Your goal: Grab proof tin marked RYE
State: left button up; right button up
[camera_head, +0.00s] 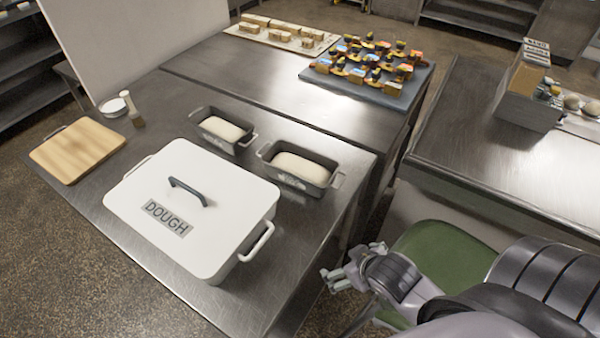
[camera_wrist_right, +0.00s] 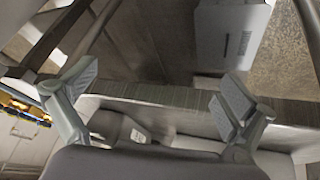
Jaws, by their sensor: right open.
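Two dark grey tins holding pale dough stand on the steel table behind the white box. The farther tin (camera_head: 206,142) is at the left. The nearer tin (camera_head: 312,188) is close to the table's right edge. Faint marks show on its front, but I cannot read RYE on either tin. My right gripper (camera_head: 338,277) is off the table's right side, apart from both tins and nearer to me. In the right wrist view its fingers (camera_wrist_right: 157,100) are spread, with nothing held between them. My left gripper is not in view.
A white lidded box marked DOUGH (camera_head: 215,185) fills the table's near part. A wooden board (camera_head: 77,150) and a brush (camera_head: 132,110) lie left. A pastry tray (camera_head: 400,95) is at the back. A green seat (camera_head: 440,245) is beside my right arm.

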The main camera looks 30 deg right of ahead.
aim_at(304, 172)
jog(key=w+d+r+n+t+y, duration=0.35)
jog(key=w+d+r+t, duration=0.45)
jog(key=w+d, duration=0.4)
jog(key=shift+w+a+r+n+g+y+b, duration=0.3)
jog(key=shift+w+a+r+y+b, duration=0.3)
jog(key=shift+w+y, duration=0.35)
jog(key=shift+w+a+r+n+g+y+b, duration=0.2)
jog(key=shift+w+a+r+g+y+b, duration=0.3)
jog(key=shift+w, duration=0.6)
jog(key=shift+w+a+r+n+g+y+b, duration=0.25)
jog(key=shift+w+a+r+y+b, duration=0.3)
jog(key=shift+w+a+y, duration=0.35)
jog(key=shift+p+x, duration=0.35)
jog(key=shift+x, duration=3.2)
jog(key=shift+w+a+f+p, duration=0.1)
jog(key=shift+w+a+p, duration=0.05)
jog(key=shift+w+p, duration=0.3)
jog(key=p+x, duration=0.1)
jog(key=x, duration=0.2)
jog(key=shift+w+a+f, duration=0.1)
jog(key=shift+f, duration=0.1)
jog(key=shift+w+a+f, duration=0.25)
jog(key=shift+w, duration=0.15)
jog(key=shift+s, duration=0.1)
